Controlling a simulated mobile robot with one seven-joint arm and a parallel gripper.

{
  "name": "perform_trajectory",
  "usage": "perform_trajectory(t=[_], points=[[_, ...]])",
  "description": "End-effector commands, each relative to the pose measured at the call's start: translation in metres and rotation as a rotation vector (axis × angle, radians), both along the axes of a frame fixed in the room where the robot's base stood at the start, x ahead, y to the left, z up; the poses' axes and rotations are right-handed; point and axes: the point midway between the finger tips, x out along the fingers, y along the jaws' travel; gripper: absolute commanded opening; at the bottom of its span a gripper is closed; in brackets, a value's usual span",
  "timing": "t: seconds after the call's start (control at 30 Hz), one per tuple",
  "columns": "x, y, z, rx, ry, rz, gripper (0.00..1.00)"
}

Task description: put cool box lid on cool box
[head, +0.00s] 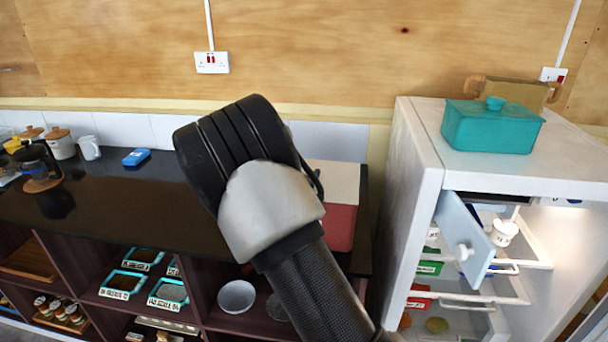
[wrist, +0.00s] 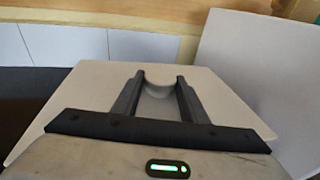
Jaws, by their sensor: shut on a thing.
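The cool box (head: 341,226) is a red box on the dark counter, partly hidden behind my arm in the head view. Its pale, flat lid (head: 335,179) shows directly above the red body; whether it is seated or slightly above cannot be told. In the wrist view the lid (wrist: 215,95) spreads beneath my gripper (wrist: 159,82). The two fingers are shut on the lid's light grey, curved middle part. In the head view my arm hides the gripper and the lid's left side.
A white fridge (head: 408,190) stands close on the right, with its inside and drawers showing and a teal container (head: 492,126) on top. The plywood wall is behind. The counter (head: 135,185) has free room left of my arm; a blue item (head: 136,157) lies farther back.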

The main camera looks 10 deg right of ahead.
Motion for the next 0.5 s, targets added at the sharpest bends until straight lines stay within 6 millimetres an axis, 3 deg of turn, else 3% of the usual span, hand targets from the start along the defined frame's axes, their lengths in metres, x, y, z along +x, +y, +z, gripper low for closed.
perform_trajectory(t=[0.43, 0.47, 0.5], points=[[0.0003, -0.0003, -0.0030, 0.000, -0.002, 0.000, 0.08], [0.0002, -0.0003, -0.0025, 0.000, -0.002, 0.000, 0.43], [0.0002, -0.0003, -0.0025, 0.000, -0.002, 0.000, 0.49]])
